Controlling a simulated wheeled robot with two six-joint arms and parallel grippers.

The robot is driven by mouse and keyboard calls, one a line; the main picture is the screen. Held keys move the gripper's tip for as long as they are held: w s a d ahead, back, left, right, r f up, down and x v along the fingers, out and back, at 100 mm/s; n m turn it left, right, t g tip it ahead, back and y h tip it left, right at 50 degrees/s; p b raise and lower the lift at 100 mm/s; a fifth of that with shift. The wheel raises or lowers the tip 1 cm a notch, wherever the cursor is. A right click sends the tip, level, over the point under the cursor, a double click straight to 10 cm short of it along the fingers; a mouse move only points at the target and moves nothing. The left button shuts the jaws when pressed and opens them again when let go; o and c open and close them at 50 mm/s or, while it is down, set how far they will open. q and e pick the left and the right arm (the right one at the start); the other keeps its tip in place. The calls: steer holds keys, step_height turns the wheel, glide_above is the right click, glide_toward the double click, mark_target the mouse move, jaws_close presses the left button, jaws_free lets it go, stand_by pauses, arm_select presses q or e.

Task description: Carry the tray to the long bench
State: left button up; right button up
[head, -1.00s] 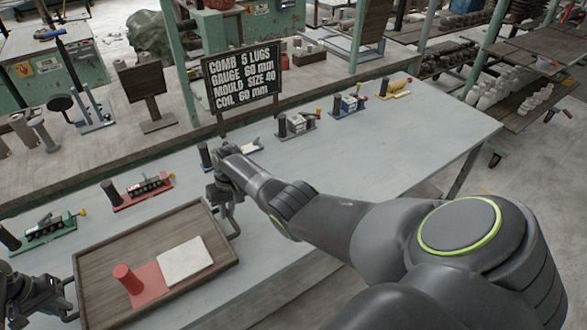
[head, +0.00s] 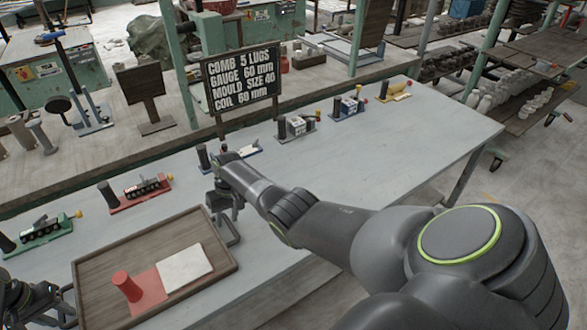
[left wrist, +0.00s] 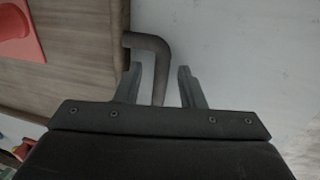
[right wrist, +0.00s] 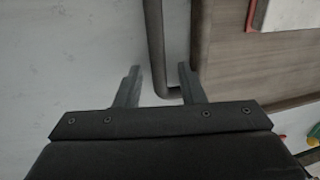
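The wooden tray (head: 130,262) lies on the grey table, with a bent dark handle at each short end. On it are a red block with an upright red cylinder (head: 127,286) and a pale square slab (head: 184,268). My right gripper (head: 226,208) is at the tray's right handle (head: 232,236). In the right wrist view its fingers (right wrist: 160,84) are apart, with the handle (right wrist: 155,45) between them. My left gripper (head: 66,308) is at the left end, partly cut off by the frame. In the left wrist view its fingers (left wrist: 160,86) are apart around the left handle (left wrist: 155,55).
Along the table's far side stand several coloured fixtures, including a green one (head: 42,232), a red one (head: 140,194) and a yellow one (head: 396,92). A black sign (head: 241,82) stands behind them. A long wooden bench (head: 85,170) runs beyond the table.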

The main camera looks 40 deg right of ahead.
steer(key=shift+r, duration=0.35)
arm_select(q)
step_height(320, 180, up, 12)
steer(key=a, duration=0.2)
arm_select(e)
step_height(320, 180, up, 11)
steer(key=d, duration=0.2)
stand_by(0.4)
arm_select(q)
steer(key=shift+f, duration=0.2)
arm_select(e)
steer(key=shift+s+d, duration=0.1)
steer(key=shift+s, duration=0.05)
